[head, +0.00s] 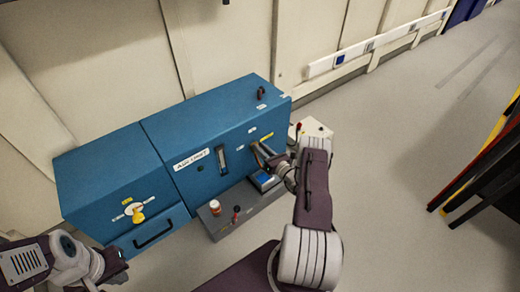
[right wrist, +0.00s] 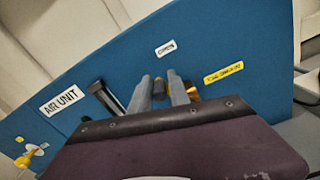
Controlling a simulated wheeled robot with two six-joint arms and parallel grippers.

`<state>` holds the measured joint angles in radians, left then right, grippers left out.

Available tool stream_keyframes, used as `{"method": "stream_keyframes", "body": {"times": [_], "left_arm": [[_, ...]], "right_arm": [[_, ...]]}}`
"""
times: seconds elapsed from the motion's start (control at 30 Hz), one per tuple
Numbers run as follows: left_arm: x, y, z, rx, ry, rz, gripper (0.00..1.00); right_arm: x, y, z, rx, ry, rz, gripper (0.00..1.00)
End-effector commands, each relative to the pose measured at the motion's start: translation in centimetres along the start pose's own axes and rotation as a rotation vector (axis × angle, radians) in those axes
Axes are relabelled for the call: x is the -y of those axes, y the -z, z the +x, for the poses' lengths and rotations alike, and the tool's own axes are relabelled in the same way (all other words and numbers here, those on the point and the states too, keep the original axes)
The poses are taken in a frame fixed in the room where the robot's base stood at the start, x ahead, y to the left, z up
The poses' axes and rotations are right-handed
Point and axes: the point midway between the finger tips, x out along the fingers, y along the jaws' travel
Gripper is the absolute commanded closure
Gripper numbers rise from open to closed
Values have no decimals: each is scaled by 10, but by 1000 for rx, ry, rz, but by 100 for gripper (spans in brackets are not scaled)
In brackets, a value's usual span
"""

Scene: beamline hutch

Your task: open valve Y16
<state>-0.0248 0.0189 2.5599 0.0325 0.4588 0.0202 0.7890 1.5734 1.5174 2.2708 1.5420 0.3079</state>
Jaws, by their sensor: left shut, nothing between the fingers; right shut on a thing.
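The blue air unit (head: 215,125) has a small yellow label (head: 267,137) on its right front, which also shows in the right wrist view (right wrist: 223,73); its print is too blurred to read surely as Y16. My right gripper (head: 260,150) reaches the panel just below this label. In the right wrist view its two grey fingers (right wrist: 161,84) are shut on a small, mostly hidden part, probably a valve handle; dark and yellow bits show beside the fingers. A white label (right wrist: 166,48), seemingly reading OPEN, is above. My left gripper (head: 122,263) is shut and empty at the lower left.
A yellow handle (head: 138,214) sits on a white plate on the left blue box, above a black drawer handle (head: 153,236). A white jar with an orange-brown band (head: 215,207) stands on the grey ledge (head: 225,222). Open floor (head: 400,130) lies right.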

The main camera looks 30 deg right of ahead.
Motion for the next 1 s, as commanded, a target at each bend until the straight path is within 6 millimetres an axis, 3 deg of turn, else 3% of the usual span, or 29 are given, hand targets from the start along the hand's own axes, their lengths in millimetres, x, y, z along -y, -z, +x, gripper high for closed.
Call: {"method": "stream_keyframes", "body": {"times": [0.33,0.7,0.73,0.77,1.0], "left_arm": [[0,-1,10,0,0,0,100],[0,-1,10,0,0,0,100],[0,-1,10,0,0,0,100],[0,-1,10,0,0,0,100],[0,-1,9,0,0,0,100]], "right_arm": [[24,-4,-2,-11,8,307,100],[25,-4,-2,-15,7,345,100],[25,-4,-2,-14,7,345,70],[25,-4,-2,-14,7,345,62],[26,-7,-2,-7,5,339,62]]}}
